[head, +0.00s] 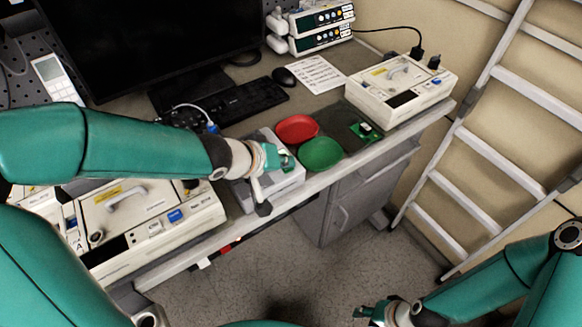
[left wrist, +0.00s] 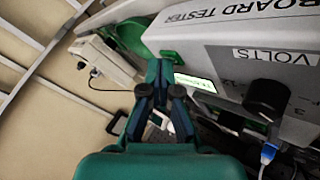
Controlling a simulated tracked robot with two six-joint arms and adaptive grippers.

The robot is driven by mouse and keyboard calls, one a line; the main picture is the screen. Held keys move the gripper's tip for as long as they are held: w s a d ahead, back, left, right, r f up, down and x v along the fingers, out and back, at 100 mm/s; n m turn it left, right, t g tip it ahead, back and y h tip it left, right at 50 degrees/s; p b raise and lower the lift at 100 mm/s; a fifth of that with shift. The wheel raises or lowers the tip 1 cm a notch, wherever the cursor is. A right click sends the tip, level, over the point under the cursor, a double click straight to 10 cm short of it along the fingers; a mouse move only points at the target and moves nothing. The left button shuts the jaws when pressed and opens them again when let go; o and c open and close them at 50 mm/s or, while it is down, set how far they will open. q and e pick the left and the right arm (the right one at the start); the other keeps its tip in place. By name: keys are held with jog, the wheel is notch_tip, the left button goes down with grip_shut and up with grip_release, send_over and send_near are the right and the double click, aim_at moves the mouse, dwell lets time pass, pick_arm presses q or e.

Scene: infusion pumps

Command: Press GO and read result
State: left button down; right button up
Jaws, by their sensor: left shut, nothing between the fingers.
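The grey board tester (head: 292,183) stands at the bench's front edge. In the left wrist view its side (left wrist: 240,60) reads "BOARD TESTER" and "VOLTS", with a black knob (left wrist: 267,98). A small lit green display (left wrist: 198,83) shows there, partly behind my fingers, its characters too small to read. My left gripper (head: 284,158) is over the tester, shut and empty; its fingertips (left wrist: 160,66) come together beside the display. I cannot tell whether they touch the tester. No GO label is readable. My right gripper (head: 364,311) is low at the bottom, away from the bench; its opening is unclear.
A red dish (head: 297,128) and a green dish (head: 321,153) lie right of the tester, near a small green board (head: 364,131) on a dark mat. Pumps stand left (head: 150,205) and right (head: 402,82). A keyboard (head: 240,100) and monitor are behind; a ladder (head: 500,155) stands right.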

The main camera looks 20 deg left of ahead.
aim_at(285, 170)
pick_arm(q)
jog(key=shift+r+p, duration=0.8)
jog(key=shift+p, duration=0.15)
notch_tip(285, 170, up, 5)
jog(key=p, duration=0.5)
dwell(0.5)
